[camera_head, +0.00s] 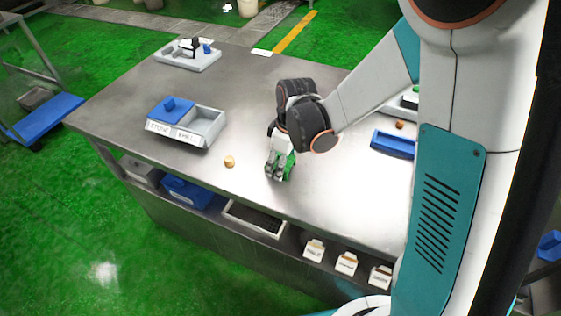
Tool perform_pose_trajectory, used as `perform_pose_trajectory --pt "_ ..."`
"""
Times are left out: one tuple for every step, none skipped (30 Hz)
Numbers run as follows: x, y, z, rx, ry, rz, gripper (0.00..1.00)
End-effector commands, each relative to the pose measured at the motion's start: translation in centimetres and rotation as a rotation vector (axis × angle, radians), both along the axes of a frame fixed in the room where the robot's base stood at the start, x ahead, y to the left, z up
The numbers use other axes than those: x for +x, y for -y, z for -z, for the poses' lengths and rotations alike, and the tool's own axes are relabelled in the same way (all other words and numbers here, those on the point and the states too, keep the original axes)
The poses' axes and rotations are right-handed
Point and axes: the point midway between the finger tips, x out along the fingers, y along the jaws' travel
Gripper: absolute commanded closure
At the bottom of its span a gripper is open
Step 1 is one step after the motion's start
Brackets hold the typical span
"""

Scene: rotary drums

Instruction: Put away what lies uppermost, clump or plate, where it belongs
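A small orange-brown clump (229,161) lies on the bare steel table, left of my gripper. A second small brown piece (399,124) shows at the right, just behind a blue tray. My gripper (279,175) points down low over the table, right of the first clump and apart from it. A green patch shows beside its fingers; I cannot tell whether it is a held thing or part of the gripper. A grey two-part box (207,141) stands to the left with white labels on its front. A blue knobbed lid (171,109) covers its left part; the right part is open.
A grey tray (173,60) with a black item and a blue item stands at the far left corner. The blue tray (393,145) lies at right, partly behind my arm. A shelf below holds a blue bin (187,190), a dark-filled tray (254,217) and small labelled cartons (346,263).

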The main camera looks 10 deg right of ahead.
Motion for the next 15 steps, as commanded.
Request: perform_pose_trajectory --pt "0.0 0.0 0.07 0.0 0.0 0.0 0.68" --pt "0.0 0.0 0.17 0.0 0.0 0.0 0.68" --pt "0.01 0.0 0.32 0.0 0.0 0.0 0.68" --pt "0.02 -0.01 0.42 0.0 0.0 0.0 0.68" --pt "0.01 0.0 0.31 0.0 0.0 0.0 0.35" --pt "0.01 0.0 0.27 0.0 0.0 0.0 0.26" --pt "0.01 0.0 0.26 0.0 0.0 0.0 0.22" --pt "0.01 0.0 0.26 0.0 0.0 0.0 0.22" --pt "0.01 0.0 0.25 0.0 0.0 0.0 0.22" --pt "0.01 0.0 0.25 0.0 0.0 0.0 0.22" --pt "0.0 -0.01 0.25 0.0 0.0 0.0 0.22" --pt "0.0 -0.01 0.25 0.0 0.0 0.0 0.22" --pt "0.0 -0.01 0.25 0.0 0.0 0.0 0.22" --pt "0.0 -0.01 0.25 0.0 0.0 0.0 0.22" --pt "0.0 -0.01 0.25 0.0 0.0 0.0 0.22"
